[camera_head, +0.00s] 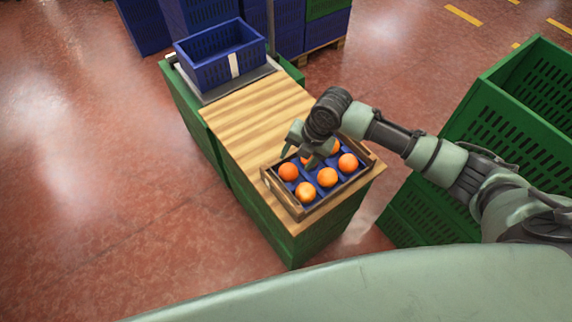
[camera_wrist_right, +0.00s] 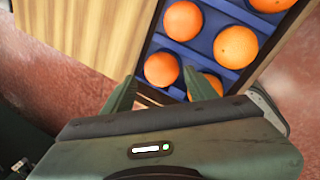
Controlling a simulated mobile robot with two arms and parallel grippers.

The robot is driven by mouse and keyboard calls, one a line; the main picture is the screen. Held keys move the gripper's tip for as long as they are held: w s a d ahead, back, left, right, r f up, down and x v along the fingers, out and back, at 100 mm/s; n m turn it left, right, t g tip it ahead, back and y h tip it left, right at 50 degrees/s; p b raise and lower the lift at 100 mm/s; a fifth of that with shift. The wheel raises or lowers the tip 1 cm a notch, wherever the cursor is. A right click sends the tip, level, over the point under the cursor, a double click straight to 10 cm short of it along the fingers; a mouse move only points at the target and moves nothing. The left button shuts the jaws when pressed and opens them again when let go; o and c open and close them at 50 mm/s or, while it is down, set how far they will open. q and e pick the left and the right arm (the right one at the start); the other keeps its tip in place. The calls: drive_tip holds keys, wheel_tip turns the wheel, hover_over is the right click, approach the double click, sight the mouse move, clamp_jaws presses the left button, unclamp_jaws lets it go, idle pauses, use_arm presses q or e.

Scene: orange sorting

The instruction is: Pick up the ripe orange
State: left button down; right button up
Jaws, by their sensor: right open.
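Several oranges sit in the blue compartments of a small wooden tray (camera_head: 268,181) on the wooden table top. They include a front orange (camera_head: 306,192), a left orange (camera_head: 288,171), a middle orange (camera_head: 327,177) and a right orange (camera_head: 348,163). All look orange, and I cannot tell which is the ripe one. My right gripper (camera_head: 297,160) is over the far left part of the tray. In the right wrist view, my right gripper (camera_wrist_right: 163,90) is open. One orange (camera_wrist_right: 161,69) shows between its fingers, and another (camera_wrist_right: 205,85) is partly behind the right finger. My left gripper is not in view.
A blue crate (camera_head: 196,75) with a white label stands on a grey plate at the table's far end. The wooden top (camera_head: 240,112) between crate and tray is clear. A large green bin (camera_head: 470,120) stands on the right.

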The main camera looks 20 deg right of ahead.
sight(291, 169)
drive_tip(key=shift+s+a+f, duration=0.1)
drive_tip(key=shift+a+f, duration=0.05)
drive_tip(key=shift+f, duration=0.3)
drive_tip(key=shift+s+a+f, duration=0.1)
drive_tip(key=shift+a+f, duration=0.05)
drive_tip(key=shift+f, duration=0.3)
drive_tip(key=x, duration=0.3)
drive_tip(key=shift+a+f, duration=0.15)
drive_tip(key=shift+f, duration=0.2)
drive_tip(key=shift+w+f, duration=0.1)
drive_tip(key=shift+f, duration=0.15)
drive_tip(key=c, duration=1.1)
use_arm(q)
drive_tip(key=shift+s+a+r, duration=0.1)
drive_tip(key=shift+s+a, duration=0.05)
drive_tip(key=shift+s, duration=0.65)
